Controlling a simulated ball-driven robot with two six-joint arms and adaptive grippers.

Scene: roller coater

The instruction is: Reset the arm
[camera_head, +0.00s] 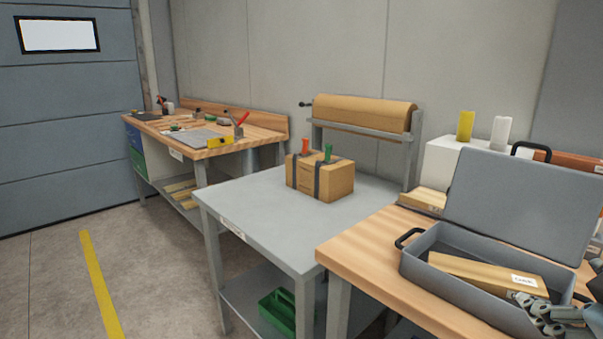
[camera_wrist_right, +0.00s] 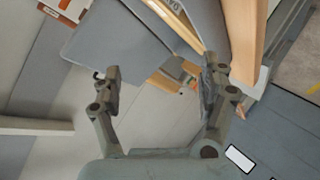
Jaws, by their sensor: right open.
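My right gripper (camera_head: 548,312) is at the bottom right of the head view, partly cut off, over the near right corner of the open grey case. In the right wrist view its two fingers (camera_wrist_right: 162,72) stand wide apart with nothing held between them. The grey case (camera_head: 412,268) lies on the wooden bench with its lid (camera_head: 515,200) raised. A labelled wooden block (camera_head: 480,270) lies inside the case; the gripper appears close to its right end, and I cannot tell if they touch. My left gripper is not in view.
A grey table (camera_head: 250,215) holds a strapped cardboard box (camera_head: 330,182) with a red and a green handle. A brown roll (camera_head: 362,112) hangs behind. A yellow and a white cylinder stand behind the lid. A tool bench (camera_head: 265,122) stands far left; the floor there is clear.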

